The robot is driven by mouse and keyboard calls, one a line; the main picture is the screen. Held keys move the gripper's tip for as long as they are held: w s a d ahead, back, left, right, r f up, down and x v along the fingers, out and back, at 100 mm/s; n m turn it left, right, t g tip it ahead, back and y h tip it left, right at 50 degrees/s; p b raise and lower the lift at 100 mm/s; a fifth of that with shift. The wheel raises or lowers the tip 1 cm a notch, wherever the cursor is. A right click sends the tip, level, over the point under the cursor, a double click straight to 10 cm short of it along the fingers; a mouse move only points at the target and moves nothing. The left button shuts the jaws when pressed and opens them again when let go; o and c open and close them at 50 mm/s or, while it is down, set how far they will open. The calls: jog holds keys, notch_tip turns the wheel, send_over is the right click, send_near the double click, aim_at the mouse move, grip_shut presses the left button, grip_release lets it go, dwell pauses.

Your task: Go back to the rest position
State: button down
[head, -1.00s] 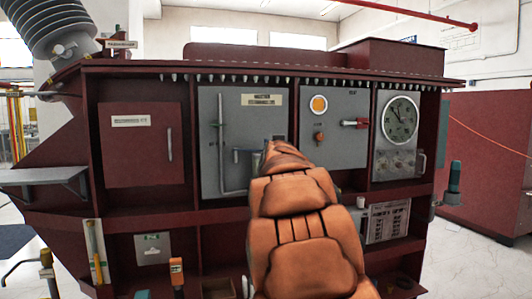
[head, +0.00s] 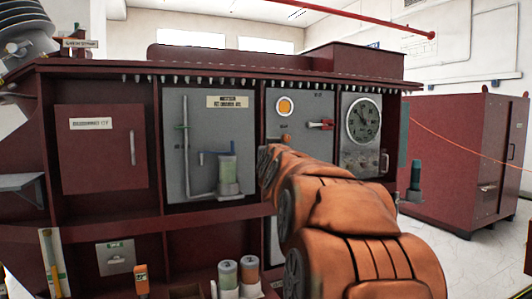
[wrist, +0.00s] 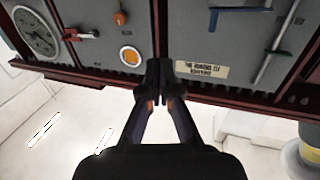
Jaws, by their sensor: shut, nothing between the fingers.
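My gripper (wrist: 159,70) is shut and empty in the wrist view, its two dark fingers touching at the tips. It is in front of the upper edge of the dark red transformer cabinet, which shows upside down there. In the head view my orange arm covers the lower right of the cabinet (head: 110,202), and the fingers cannot be made out at its far end.
The cabinet carries a round dial (head: 363,120), a red handle (head: 321,125) and an orange round lamp (head: 285,106). Several cylinders (head: 228,273) stand below. A red box (head: 463,165) stands right, with floor between.

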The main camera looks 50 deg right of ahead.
dwell(0.4)
jog(key=w+a+f+n+g+y, duration=0.15)
jog(key=a+f+y, duration=0.35)
jog(key=a+f, duration=0.7)
jog(key=w+a+f+n+g+y, duration=0.1)
jog(key=a+f+n+g+y, duration=0.3)
jog(key=a+f, duration=0.75)
jog(key=s+a+f+g+y, duration=0.2)
jog(key=s+a+f+y, duration=0.1)
jog(key=s+a+f, duration=0.55)
jog(key=s+a+f+n+g, duration=0.1)
jog(key=s+a+f+g, duration=0.25)
jog(key=s, duration=0.45)
jog(key=s+a+f+n+g, duration=0.1)
jog(key=s+a+f+g, duration=0.25)
jog(key=s, duration=0.45)
jog(key=s+a+f+n+g, duration=0.1)
jog(key=s+a+f+g, duration=0.2)
jog(key=s, duration=0.6)
notch_tip(320, 180, up, 18)
jog(key=w+t+p, duration=0.1)
jog(key=t+p, duration=0.1)
jog(key=p, duration=1.5)
jog(key=shift+w+f, duration=0.25)
jog(key=shift+w, duration=0.05)
jog(key=c, duration=1.9)
grip_release()
jog(key=shift+a, duration=0.1)
